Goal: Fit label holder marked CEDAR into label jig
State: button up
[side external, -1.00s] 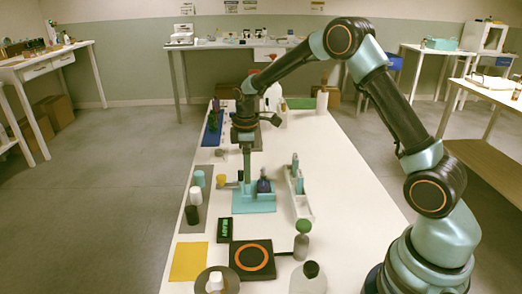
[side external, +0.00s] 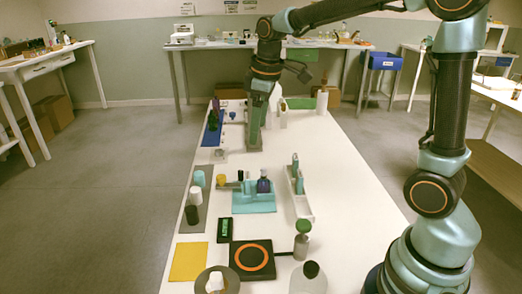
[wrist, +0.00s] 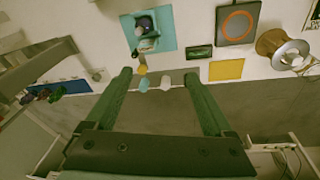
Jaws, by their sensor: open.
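A teal fixture (side external: 262,207), which may be the label jig, stands mid-table with a dark purple bottle (side external: 263,185) on it. The fixture (wrist: 168,38) also shows at the top of the wrist view. A small yellow piece (side external: 221,178) sits at its left edge. No CEDAR mark is readable, so I cannot tell which piece is the label holder. My gripper (side external: 253,147) is over the table beyond the fixture, fingers pointing down. In the wrist view my gripper (wrist: 158,76) is open, with nothing held between its green fingers.
A white rack (side external: 303,207) stands right of the fixture. Caps, one of them white (side external: 195,196), stand on a grey strip at the left. A black plate with an orange ring (side external: 251,260), a green display (side external: 224,231) and a yellow pad (side external: 188,262) lie nearer. A blue tray (side external: 212,128) is farther back.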

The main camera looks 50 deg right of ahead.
jog(key=s+a+m+t, duration=0.3)
jog(key=s+m, duration=0.2)
jog(key=s, duration=0.8)
jog(key=shift+r+m+t, duration=0.3)
jog(key=shift+r, duration=0.1)
